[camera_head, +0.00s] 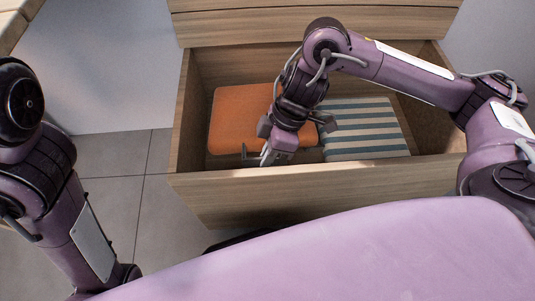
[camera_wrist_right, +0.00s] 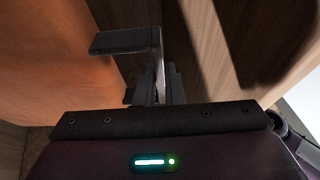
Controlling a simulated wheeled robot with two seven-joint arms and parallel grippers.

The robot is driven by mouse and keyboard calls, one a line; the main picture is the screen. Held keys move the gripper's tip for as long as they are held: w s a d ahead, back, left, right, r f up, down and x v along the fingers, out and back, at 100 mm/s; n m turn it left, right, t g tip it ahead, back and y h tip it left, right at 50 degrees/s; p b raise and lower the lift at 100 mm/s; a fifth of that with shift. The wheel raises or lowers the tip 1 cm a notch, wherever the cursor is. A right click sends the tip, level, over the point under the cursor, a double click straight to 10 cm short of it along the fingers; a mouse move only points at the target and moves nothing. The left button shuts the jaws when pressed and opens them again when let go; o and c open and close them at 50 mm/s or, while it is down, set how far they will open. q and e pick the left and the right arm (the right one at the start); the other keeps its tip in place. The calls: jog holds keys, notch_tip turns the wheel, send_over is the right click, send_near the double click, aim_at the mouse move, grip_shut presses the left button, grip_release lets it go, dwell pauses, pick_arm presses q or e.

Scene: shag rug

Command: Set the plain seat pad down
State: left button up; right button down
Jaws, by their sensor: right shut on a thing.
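The plain orange seat pad (camera_head: 238,112) is in the left half of the open wooden drawer (camera_head: 330,184), roughly flat. My right gripper (camera_head: 257,156) reaches down into the drawer and is shut on the pad's near edge. My arm and gripper hide part of the pad's right side. In the right wrist view the orange pad (camera_wrist_right: 50,60) fills the left, beside the dark fingers (camera_wrist_right: 130,70). I cannot tell whether the pad's underside touches the drawer floor. My left arm shows at the left, but its gripper is out of view.
A blue-and-white striped pad (camera_head: 365,130) lies in the drawer to the right of the orange pad. The drawer's near wall stands close to my right gripper. A wooden edge (camera_head: 14,22) shows at the upper left, above a grey tiled floor (camera_head: 112,185).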

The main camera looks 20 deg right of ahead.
jog(key=shift+f, duration=0.55)
jog(key=c, duration=1.5)
grip_release()
